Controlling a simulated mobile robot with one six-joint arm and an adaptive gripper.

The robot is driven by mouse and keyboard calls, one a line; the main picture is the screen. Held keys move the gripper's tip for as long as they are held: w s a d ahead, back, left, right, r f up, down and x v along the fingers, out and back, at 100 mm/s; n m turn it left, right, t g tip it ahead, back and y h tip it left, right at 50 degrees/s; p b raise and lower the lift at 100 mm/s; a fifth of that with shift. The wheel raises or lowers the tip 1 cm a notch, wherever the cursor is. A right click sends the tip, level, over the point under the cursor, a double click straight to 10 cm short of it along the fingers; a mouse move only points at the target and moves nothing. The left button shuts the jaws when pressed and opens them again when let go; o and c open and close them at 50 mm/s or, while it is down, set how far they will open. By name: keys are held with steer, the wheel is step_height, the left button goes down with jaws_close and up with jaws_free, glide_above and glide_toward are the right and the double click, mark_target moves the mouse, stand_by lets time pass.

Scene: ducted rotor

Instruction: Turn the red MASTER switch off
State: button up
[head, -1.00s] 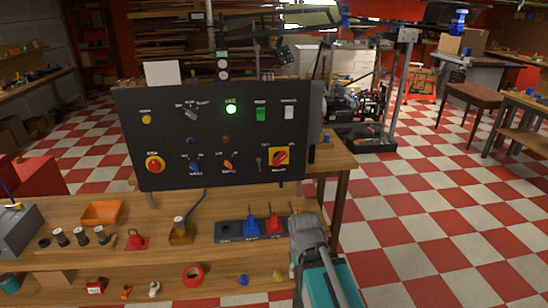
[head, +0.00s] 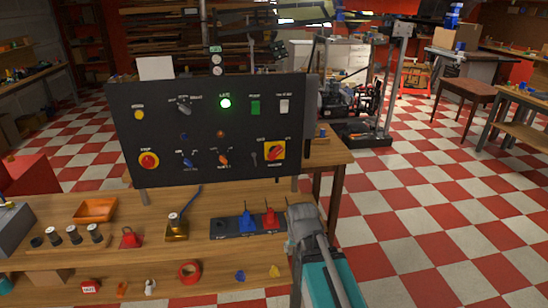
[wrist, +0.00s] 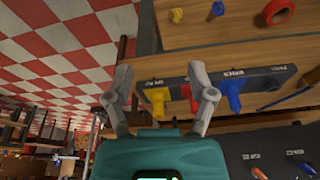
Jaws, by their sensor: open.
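The red MASTER switch (head: 275,151) sits on a yellow square plate at the lower right of the black upright control panel (head: 205,170). Its red handle looks slanted. My gripper (head: 301,212) is below and slightly right of the switch in the head view, at the right end of the black strip on the bench. In the wrist view my gripper (wrist: 160,72) has its two grey fingers spread with nothing held between them. The wrist view shows part of the panel (wrist: 240,145), but I cannot make out the MASTER switch there.
A black strip (head: 228,235) on the bench holds a blue piece (head: 247,222) and a red piece (head: 269,217). A yellow piece (wrist: 158,98) shows between my fingers in the wrist view. A red tape roll (head: 189,273) lies lower down.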

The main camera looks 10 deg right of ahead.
steer(key=w+r+m+t+b, duration=0.25)
steer(key=w+t, duration=0.45)
steer(key=w, duration=0.7)
steer(key=m+t+b, duration=0.3)
steer(key=m+t, duration=0.2)
steer(key=t, duration=0.3)
glide_toward(275, 155)
steer(key=shift+s+d+f, duration=0.15)
steer(key=shift+s, duration=1.3)
steer(key=shift+w, duration=0.1)
steer(key=w, duration=1.3)
steer(key=shift+w, duration=0.3)
jaws_close()
